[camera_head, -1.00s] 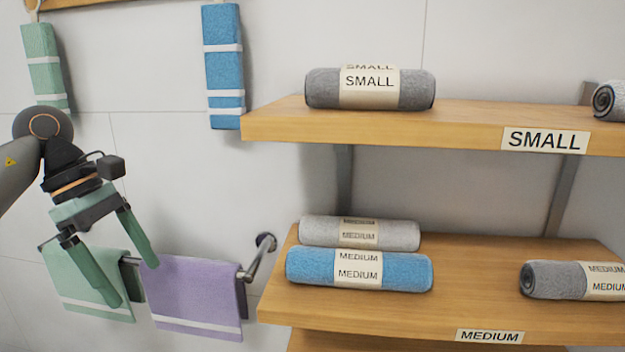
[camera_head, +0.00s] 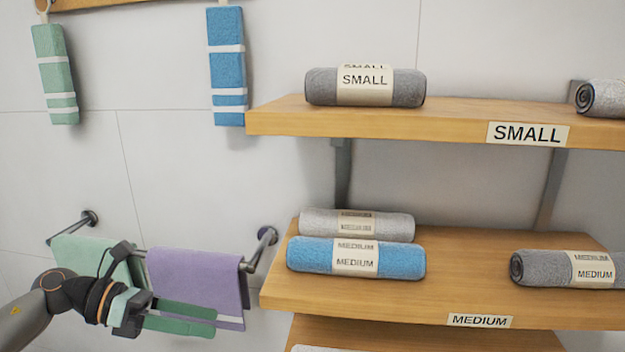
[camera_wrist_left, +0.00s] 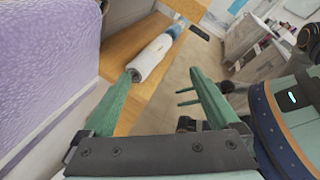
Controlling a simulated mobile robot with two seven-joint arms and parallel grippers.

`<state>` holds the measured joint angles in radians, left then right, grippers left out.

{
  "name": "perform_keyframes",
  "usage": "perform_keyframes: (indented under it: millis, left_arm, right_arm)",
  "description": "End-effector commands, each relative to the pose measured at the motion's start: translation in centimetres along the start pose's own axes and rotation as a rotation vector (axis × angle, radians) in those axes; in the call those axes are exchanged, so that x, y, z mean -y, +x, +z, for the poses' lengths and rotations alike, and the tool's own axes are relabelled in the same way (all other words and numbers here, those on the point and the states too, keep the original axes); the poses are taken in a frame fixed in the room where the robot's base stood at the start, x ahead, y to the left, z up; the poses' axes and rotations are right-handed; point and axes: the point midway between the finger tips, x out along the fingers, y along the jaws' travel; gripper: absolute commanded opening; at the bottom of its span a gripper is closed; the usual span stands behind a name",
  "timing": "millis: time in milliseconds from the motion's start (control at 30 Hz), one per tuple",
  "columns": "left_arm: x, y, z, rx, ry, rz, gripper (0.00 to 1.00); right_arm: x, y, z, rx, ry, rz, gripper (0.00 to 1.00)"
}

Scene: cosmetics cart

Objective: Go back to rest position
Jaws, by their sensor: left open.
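My left gripper (camera_head: 214,321) is low at the left in the head view, pointing right in front of the hanging purple towel (camera_head: 195,275). Its green fingers are apart with nothing held. The left wrist view also shows this gripper (camera_wrist_left: 164,74) open, with a light rolled towel (camera_wrist_left: 152,57) on a wooden shelf visible beyond the fingers. My right gripper (camera_wrist_left: 178,97) appears small in the left wrist view, with two green fingers apart and nothing seen between them. It is not in the head view.
A rail carries a green towel (camera_head: 90,258) beside the purple one. The MEDIUM shelf (camera_head: 450,285) holds blue (camera_head: 310,256) and grey rolls. The SMALL shelf (camera_head: 440,118) is above. Green (camera_head: 54,70) and blue (camera_head: 227,65) towels hang on the wall.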

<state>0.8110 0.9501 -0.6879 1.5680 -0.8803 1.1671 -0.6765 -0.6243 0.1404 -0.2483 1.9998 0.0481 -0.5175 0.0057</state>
Motion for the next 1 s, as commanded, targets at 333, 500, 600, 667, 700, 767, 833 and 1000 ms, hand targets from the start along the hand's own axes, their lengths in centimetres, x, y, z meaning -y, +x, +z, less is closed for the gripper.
perform_keyframes:
  millis: [333, 500, 600, 667, 700, 767, 833, 1000]
  left_arm:
    - [-4.3, 1.6, -5.4, 0.535, -0.768, 0.055, 0.95]
    - [-7.3, 0.4, -11.5, 0.763, -1.186, 0.158, 0.95]
    - [-8.6, -0.7, -16.4, 0.887, -1.435, 0.248, 0.95]
    - [-8.9, -1.4, -19.8, 0.956, -1.58, 0.311, 0.95]
    - [-9.0, -1.9, -22.1, 0.999, -1.671, 0.357, 0.95]
    - [-8.9, -2.6, -25.4, 1.056, -1.796, 0.428, 0.95]
    - [-8.4, -3.3, -28.9, 1.113, -1.922, 0.51, 0.95]
    - [-6.0, -5.0, -36.6, 1.222, -2.169, 0.713, 0.95]
  right_arm:
    - [0.1, -0.2, 0.7, 0.014, 0.003, -0.002, 0.83]
    - [0.1, -0.2, 0.8, 0.015, 0.003, -0.002, 0.83]
    - [0.1, -0.2, 0.8, 0.015, 0.003, -0.002, 0.83]
    - [0.1, -0.2, 0.8, 0.015, 0.003, -0.002, 0.83]
    - [0.1, -0.2, 0.8, 0.016, 0.003, -0.002, 0.83]
    - [0.1, -0.2, 0.8, 0.016, 0.003, -0.002, 0.83]
    - [0.1, -0.2, 0.8, 0.015, 0.003, -0.002, 0.83]
    - [0.1, -0.1, 0.5, 0.011, 0.001, -0.001, 0.83]
